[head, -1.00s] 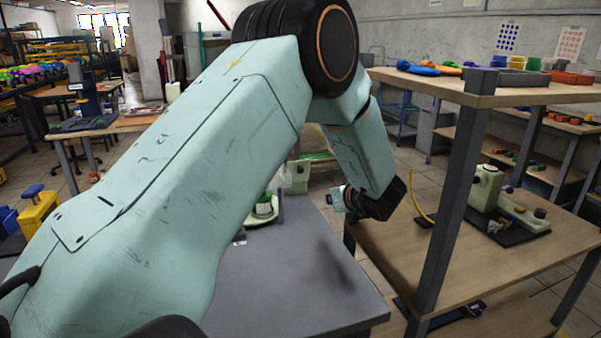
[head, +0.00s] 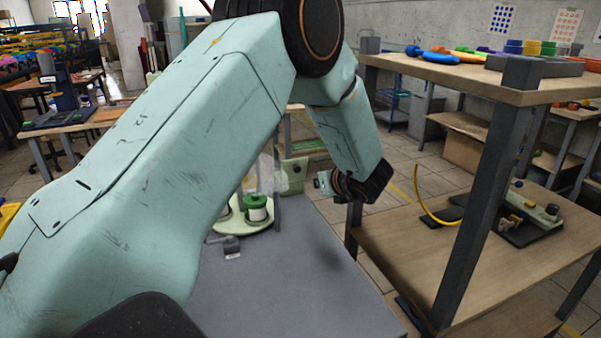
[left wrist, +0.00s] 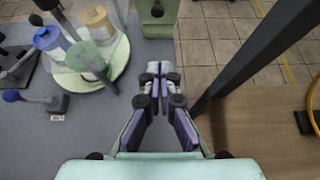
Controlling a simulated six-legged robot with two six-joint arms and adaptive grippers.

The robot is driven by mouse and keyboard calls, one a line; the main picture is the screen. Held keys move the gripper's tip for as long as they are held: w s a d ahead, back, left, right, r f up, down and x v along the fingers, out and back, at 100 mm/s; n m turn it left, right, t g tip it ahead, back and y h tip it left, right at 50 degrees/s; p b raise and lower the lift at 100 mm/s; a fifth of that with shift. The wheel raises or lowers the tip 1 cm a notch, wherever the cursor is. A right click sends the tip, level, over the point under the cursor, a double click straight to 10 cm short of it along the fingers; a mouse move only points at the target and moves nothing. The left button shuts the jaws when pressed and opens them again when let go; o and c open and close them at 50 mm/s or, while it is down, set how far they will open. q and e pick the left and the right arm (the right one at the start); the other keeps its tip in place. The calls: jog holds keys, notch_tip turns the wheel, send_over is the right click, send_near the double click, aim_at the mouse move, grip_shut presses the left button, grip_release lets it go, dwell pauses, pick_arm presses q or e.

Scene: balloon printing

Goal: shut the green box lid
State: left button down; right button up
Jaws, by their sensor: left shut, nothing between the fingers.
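A pale green box-like part (head: 294,172) with a dark knob stands at the far edge of the grey table in the head view. In the left wrist view a pale green part with a dark knob (left wrist: 157,18) shows at the top, past the fingertips. I cannot tell whether it has a lid or how that lid stands. My left gripper (head: 322,181) is just right of this part in the head view, over the table's far right edge. In the left wrist view its fingers (left wrist: 160,72) are together and empty. My right gripper is not in view.
A wooden shelf unit (head: 400,240) with a dark post (head: 480,210) stands close on the right. The table's front right is clear.

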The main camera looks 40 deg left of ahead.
pick_arm(q)
jog(key=a+r+x, duration=0.1)
jog(key=r+x, duration=0.1)
jog(key=x, duration=1)
jog(key=shift+w+a, duration=0.35)
jog(key=shift+s+r, duration=0.2)
jog(key=shift+r, duration=0.15)
